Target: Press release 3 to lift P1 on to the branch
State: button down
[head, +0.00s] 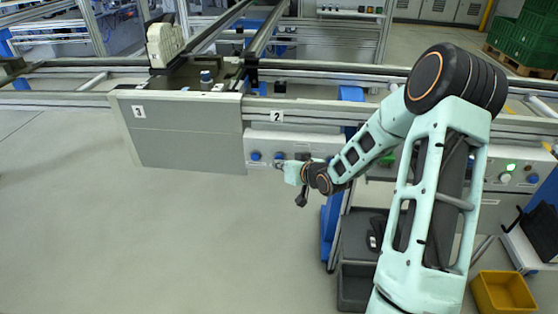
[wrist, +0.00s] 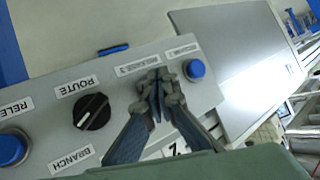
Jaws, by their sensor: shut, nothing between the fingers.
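My gripper (head: 279,165) is shut and empty at the control box marked 2 (head: 262,138). In the wrist view my gripper's closed fingertips (wrist: 156,80) lie just below the label release 3 (wrist: 137,65), over the place of its button. The fingers hide that button, and I cannot tell whether they touch or press it. A dark pallet-like plate (head: 185,78) with a pale block (head: 163,45) and a blue-topped part (head: 206,76) sits on the line at upper left. I cannot read a P1 mark on it.
Another blue button (wrist: 195,70) is beside the fingertips. The black route knob (wrist: 92,112) and a further blue release button (wrist: 12,148) are on the other side. A grey panel marked 3 (head: 185,145) stands left of the box. The floor in front is clear.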

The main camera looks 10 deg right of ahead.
jog(key=shift+s+a, duration=0.15)
jog(key=shift+s, duration=0.4)
